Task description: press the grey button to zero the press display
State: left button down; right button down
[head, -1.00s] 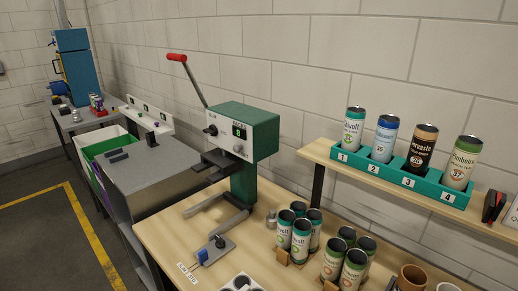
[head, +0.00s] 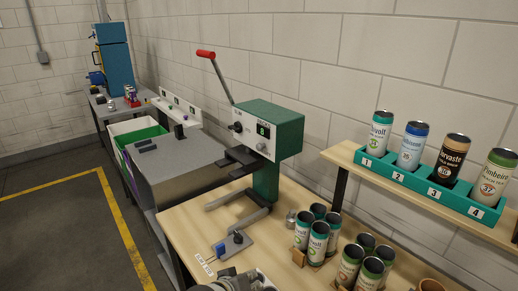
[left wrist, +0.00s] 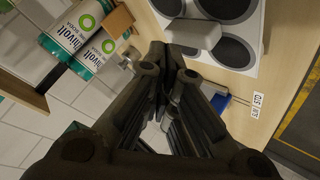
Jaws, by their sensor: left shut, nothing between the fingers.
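The press (head: 270,130) is green with a white front panel and stands at the back of the wooden table. Its dark display (head: 263,130) shows what looks like an 8. A small light grey round button (head: 261,146) sits below the display, and a black knob (head: 237,127) is to its left. My left gripper (head: 240,281) is at the bottom edge of the head view, low over the table and well apart from the press. In the left wrist view its fingers (left wrist: 166,52) are shut and empty. My right gripper is not in view.
A red-tipped lever (head: 206,54) rises from the press. Several cans (head: 318,241) stand at the table's right. A teal rack (head: 425,188) holds numbered cans on a shelf. A small plate with a blue part (head: 220,249) lies in front of the press.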

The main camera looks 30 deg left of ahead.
aim_at(259, 148)
pick_arm(q)
jog(key=w+a+r+n+t+y, duration=0.4)
jog(key=w+a+r+n, duration=0.4)
jog(key=a+r+n, duration=0.1)
jog(key=w+a+r+n+t+y, duration=0.4)
jog(key=w+a+r+n, duration=0.4)
jog(key=a+r+n, duration=0.2)
notch_tip(259, 148, up, 3)
jog(key=shift+w+a+f+n+t, duration=0.2)
jog(key=shift+n+t, duration=0.2)
jog(key=shift+n, duration=0.8)
jog(key=shift+w, duration=0.1)
jog(key=w+d+b, duration=0.2)
jog(key=w+d, duration=0.1)
jog(key=w, duration=0.5)
jog(key=shift+d, duration=0.2)
